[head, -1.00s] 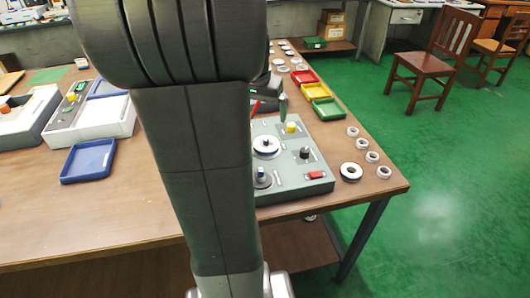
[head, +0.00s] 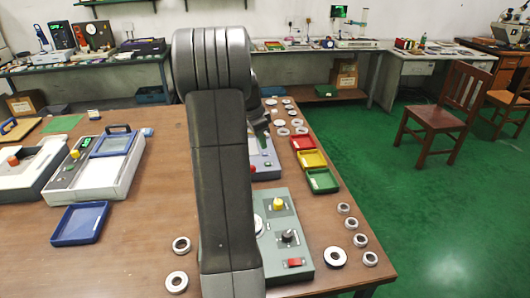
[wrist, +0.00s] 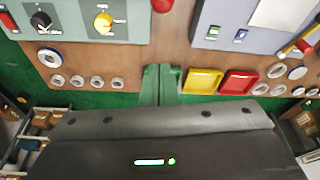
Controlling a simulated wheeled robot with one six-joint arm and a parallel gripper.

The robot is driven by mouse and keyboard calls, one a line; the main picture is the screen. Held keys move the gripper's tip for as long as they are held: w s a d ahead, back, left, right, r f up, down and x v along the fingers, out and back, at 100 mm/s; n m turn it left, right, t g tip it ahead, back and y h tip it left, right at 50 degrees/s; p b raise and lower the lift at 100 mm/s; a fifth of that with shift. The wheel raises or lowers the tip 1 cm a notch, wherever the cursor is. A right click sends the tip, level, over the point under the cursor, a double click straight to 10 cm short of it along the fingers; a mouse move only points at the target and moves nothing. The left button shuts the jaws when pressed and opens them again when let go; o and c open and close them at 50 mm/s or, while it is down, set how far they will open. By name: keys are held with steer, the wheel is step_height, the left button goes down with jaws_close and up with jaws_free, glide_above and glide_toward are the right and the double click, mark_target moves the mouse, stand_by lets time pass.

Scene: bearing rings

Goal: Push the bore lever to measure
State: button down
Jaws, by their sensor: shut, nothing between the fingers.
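A grey-green gauge box (head: 290,217) stands near the table's front right, partly hidden by my arm. On it are a yellow knob (head: 278,204), a black knob (head: 288,236) and a red block (head: 294,262). The wrist view shows the yellow knob (wrist: 103,21) and the black knob (wrist: 40,20) at upper left. I cannot tell which part is the bore lever. My gripper (wrist: 160,70) is shut and empty, its greenish fingers apart from both knobs in the picture. In the head view it is mostly hidden behind my arm.
Red (head: 302,142), yellow (head: 311,159) and green (head: 322,181) trays line the right table edge. Several rings lie beyond them and right of the box, including a large ring (head: 335,257). A second grey box (head: 266,165) stands behind. A blue tray (head: 80,223) lies left.

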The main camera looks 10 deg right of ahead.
steer(key=shift+w+d, duration=0.1)
steer(key=shift+w, duration=0.25)
steer(key=shift+f, duration=0.1)
step_height(320, 180, down, 9)
steer(key=a+p, duration=0.1)
steer(key=p, duration=0.2)
steer(key=shift+a, duration=0.25)
steer(key=shift+s+a+f, duration=0.1)
stand_by(0.4)
